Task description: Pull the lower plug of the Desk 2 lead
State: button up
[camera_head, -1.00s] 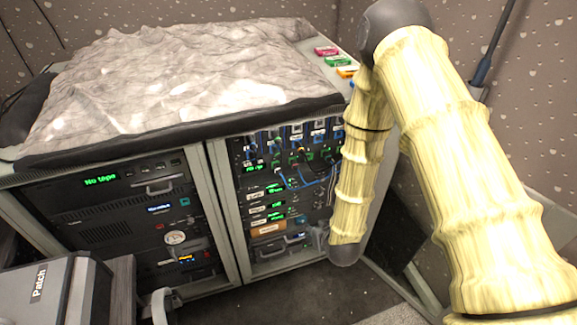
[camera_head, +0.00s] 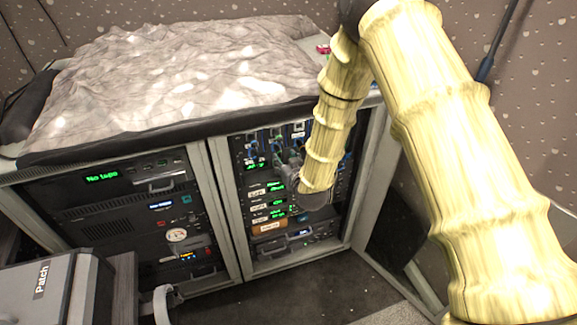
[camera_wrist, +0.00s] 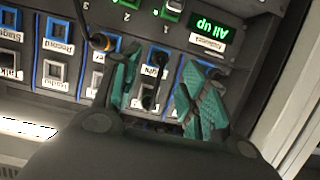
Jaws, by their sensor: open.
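My gripper (camera_wrist: 160,68) is open, with two teal fingers spread in front of the rack panel in the wrist view. No Desk 2 label is readable, so I cannot tell which plug is the lower one. In the head view my gripper (camera_head: 290,172) is at the right rack, partly hidden by my arm.
A crumpled grey cover (camera_head: 170,80) lies on top. A Patch box (camera_head: 35,290) stands at front left.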

aim_at(281, 155)
jog(key=shift+b+x, duration=0.9)
jog(key=shift+x, duration=1.65)
grip_shut()
jog(key=shift+s, duration=0.1)
jog(key=shift+s+d+p, duration=0.1)
jog(key=shift+s+d, duration=0.15)
jog(key=shift+s, duration=0.45)
jog(key=shift+s+d+p, duration=0.1)
jog(key=shift+s+d, duration=0.15)
jog(key=shift+s, duration=0.4)
jog(key=shift+s+d+p, duration=0.1)
jog(key=shift+s+d, duration=0.15)
jog(key=shift+s, duration=0.45)
jog(key=shift+s, duration=0.15)
